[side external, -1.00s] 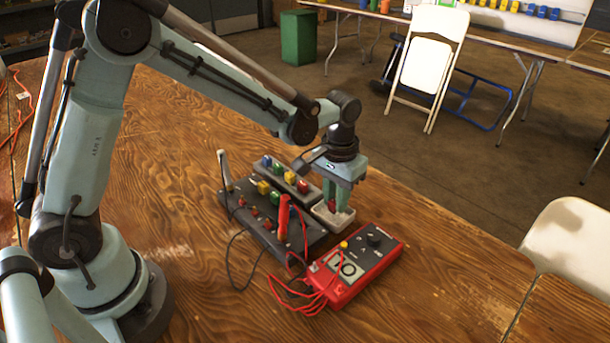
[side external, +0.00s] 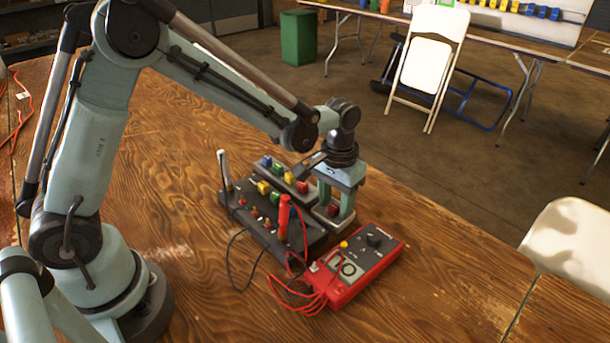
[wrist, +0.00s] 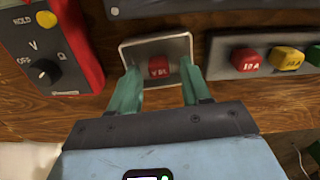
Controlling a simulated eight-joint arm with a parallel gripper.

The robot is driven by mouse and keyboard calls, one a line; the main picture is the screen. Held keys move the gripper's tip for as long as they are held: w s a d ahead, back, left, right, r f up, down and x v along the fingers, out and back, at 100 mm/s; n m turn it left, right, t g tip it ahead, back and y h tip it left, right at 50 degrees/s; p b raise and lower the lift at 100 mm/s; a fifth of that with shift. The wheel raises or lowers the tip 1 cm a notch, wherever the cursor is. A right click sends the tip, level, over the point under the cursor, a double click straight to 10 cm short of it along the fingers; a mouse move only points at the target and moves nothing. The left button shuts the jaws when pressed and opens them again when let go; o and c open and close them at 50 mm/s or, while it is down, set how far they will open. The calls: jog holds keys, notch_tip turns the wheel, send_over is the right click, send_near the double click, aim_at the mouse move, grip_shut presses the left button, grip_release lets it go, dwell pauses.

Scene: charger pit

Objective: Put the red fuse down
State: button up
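The red fuse (wrist: 158,67) sits in a small light-grey metal tray (wrist: 181,45) in the wrist view. It also shows between my fingers in the side view (side external: 333,210). My gripper (side external: 336,214) is open, with its two green fingers spread wide on either side of the fuse. A gap shows between the fuse and each finger in the wrist view. The side view shows only part of the tray behind the fingers.
A fuse rack (wrist: 226,55) with red, yellow and green fuses stands close beside the tray. A dark panel with red and black leads (side external: 262,232) and a red multimeter (side external: 354,271) are near. Bare wooden table (side external: 440,275) lies to the right.

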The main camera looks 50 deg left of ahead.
jog(key=shift+r, duration=0.1)
notch_tip(320, 180, up, 12)
jog(key=s+a+m+t, duration=0.1)
jog(key=s+a+t, duration=0.6)
jog(key=s, duration=0.5)
jog(key=shift+s, duration=0.4)
